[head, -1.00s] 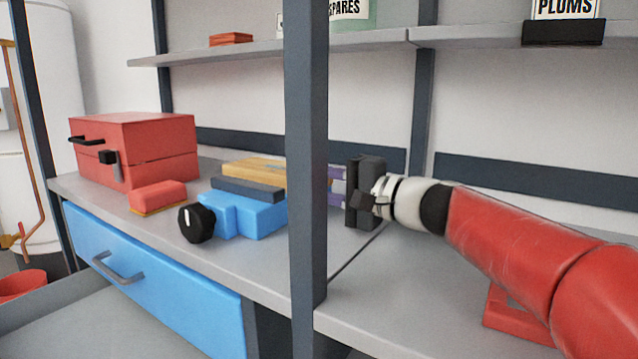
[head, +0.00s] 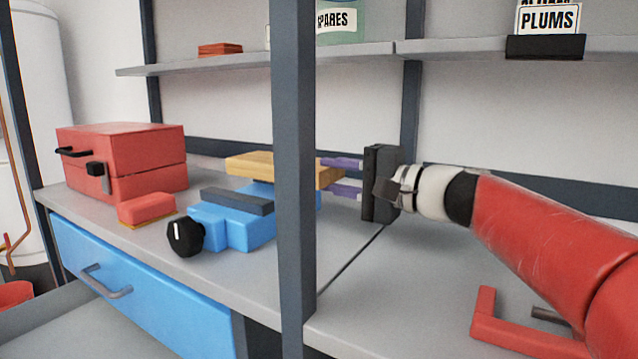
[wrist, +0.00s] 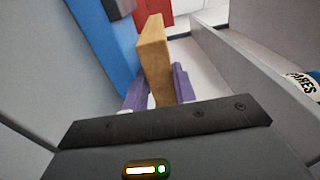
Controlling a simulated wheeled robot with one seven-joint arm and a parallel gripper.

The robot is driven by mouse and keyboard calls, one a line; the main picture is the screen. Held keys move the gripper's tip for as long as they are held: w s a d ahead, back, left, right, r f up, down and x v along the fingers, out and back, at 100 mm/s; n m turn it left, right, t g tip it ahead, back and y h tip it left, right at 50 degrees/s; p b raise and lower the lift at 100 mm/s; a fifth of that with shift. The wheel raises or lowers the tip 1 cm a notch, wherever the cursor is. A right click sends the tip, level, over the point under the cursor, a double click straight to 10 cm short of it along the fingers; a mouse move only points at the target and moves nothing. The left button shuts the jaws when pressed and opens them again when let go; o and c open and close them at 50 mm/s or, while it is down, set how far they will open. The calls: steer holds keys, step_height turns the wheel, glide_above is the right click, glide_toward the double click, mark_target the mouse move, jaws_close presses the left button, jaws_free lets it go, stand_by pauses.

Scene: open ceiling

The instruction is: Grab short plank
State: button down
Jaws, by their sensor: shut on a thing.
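The short plank (head: 248,165) is a light wooden bar at the blue vise (head: 238,222), level with its top and partly hidden by a dark post. My gripper (head: 330,176) reaches in from the right, and its purple fingers lie on either side of the plank's right end. In the wrist view the plank (wrist: 154,60) stretches away between the two purple fingers (wrist: 160,88), with the blue vise (wrist: 105,45) to its left. My gripper is shut on the plank. I cannot tell whether the plank still touches the vise.
The dark upright post (head: 293,200) stands in front of the bench. A red toolbox (head: 120,160) and a small red block (head: 146,208) are at the left. A red angled piece (head: 510,335) lies at the front right. A shelf (head: 200,63) runs above.

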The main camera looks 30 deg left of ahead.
steer(key=s+d+r, duration=0.1)
steer(key=d+r, duration=0.2)
steer(key=d, duration=0.6)
steer(key=shift+d+r, duration=0.25)
